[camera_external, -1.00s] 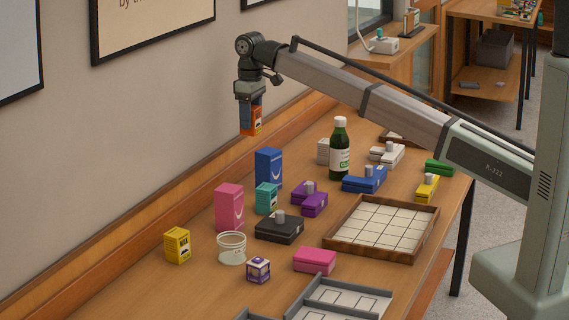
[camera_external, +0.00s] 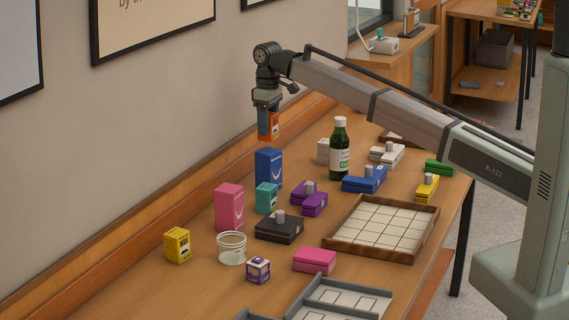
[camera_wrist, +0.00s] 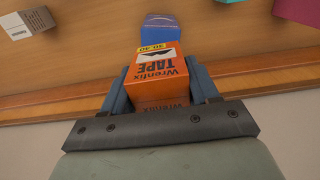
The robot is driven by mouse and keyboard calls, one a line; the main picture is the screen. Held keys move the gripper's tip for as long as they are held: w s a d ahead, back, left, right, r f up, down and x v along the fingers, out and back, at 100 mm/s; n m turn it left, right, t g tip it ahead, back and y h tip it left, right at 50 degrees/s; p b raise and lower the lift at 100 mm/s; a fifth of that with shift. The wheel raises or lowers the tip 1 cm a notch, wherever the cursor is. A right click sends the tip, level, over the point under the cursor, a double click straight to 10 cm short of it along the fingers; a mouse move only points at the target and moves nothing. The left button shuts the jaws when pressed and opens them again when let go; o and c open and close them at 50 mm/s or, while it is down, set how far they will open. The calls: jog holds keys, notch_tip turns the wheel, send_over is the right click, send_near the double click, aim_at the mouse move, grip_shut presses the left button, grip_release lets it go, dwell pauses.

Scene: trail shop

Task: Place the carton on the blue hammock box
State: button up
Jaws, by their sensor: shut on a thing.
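An orange carton (camera_external: 268,126) is held between the fingers of my gripper (camera_external: 268,115), high above the back of the table. In the wrist view the carton (camera_wrist: 160,80) reads "TAPE", and the gripper's fingers (camera_wrist: 160,92) press on both its sides. A tall blue box (camera_external: 269,168) with a white curved mark stands upright on the table below the carton, with a clear gap between them. In the wrist view the blue box (camera_wrist: 161,27) shows just past the carton, which partly hides it.
A pink box (camera_external: 229,207) and a teal box (camera_external: 267,198) stand close to the blue one. A green bottle (camera_external: 340,150) and a white box (camera_external: 323,151) are to its right. A flat blue box (camera_external: 362,180) with a grey knob lies further right. The wall runs behind.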

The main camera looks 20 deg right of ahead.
jog(key=shift+f, duration=1.7)
jog(key=shift+f, duration=0.1)
jog(key=o, duration=1.1)
notch_tip(320, 180, up, 12)
jog(key=shift+r, duration=0.15)
